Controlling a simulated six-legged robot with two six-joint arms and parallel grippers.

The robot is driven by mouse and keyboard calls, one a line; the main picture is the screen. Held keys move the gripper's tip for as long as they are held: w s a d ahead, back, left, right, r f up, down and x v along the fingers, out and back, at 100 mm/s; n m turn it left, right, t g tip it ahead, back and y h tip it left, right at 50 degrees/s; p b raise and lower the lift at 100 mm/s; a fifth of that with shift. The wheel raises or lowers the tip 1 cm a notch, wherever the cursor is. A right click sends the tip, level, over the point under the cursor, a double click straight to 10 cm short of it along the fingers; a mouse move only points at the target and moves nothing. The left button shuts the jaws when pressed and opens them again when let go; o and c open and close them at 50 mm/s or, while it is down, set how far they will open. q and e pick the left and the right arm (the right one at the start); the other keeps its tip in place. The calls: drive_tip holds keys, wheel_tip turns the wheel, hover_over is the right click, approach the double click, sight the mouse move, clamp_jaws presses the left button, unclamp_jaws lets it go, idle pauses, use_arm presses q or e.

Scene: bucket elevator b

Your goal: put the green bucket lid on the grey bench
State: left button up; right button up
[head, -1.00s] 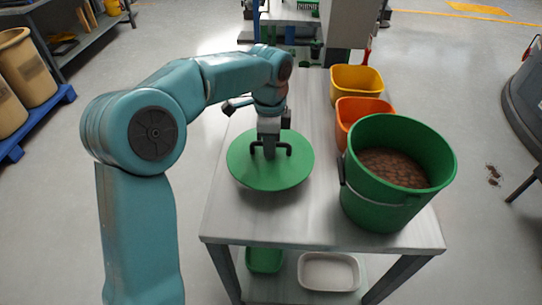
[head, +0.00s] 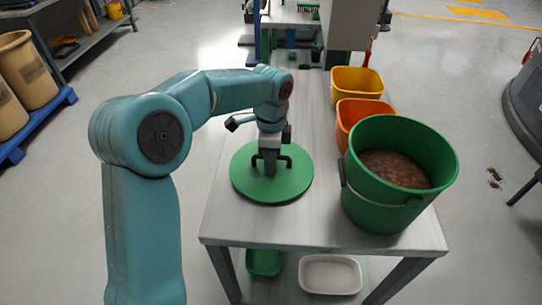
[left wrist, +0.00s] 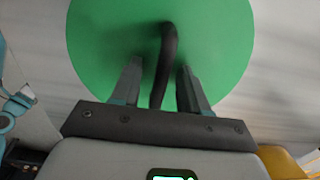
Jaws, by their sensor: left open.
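The green bucket lid (head: 247,182), a round disc with a dark handle, lies flat on the left part of the grey bench (head: 328,215). My left gripper (head: 270,168) is over the middle of the lid, at its handle. In the left wrist view the two fingers (left wrist: 158,88) are apart, with the dark handle (left wrist: 168,50) between them and space beside it. The green lid (left wrist: 100,35) fills the upper part of that view. The green bucket (head: 385,205) stands open and upright on the bench's right side, full of brown pellets. My right gripper is not in view.
An orange bin (head: 350,118) and a yellow bin (head: 350,84) stand behind the bucket along the bench's right edge. A white tray (head: 330,275) and a green container (head: 264,262) sit on the lower shelf. Bare bench top lies around the lid.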

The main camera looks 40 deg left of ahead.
use_arm(q)
wheel_tip(320, 180, up, 12)
drive_tip(key=p, duration=0.2)
drive_tip(key=shift+r, duration=0.15)
idle(0.5)
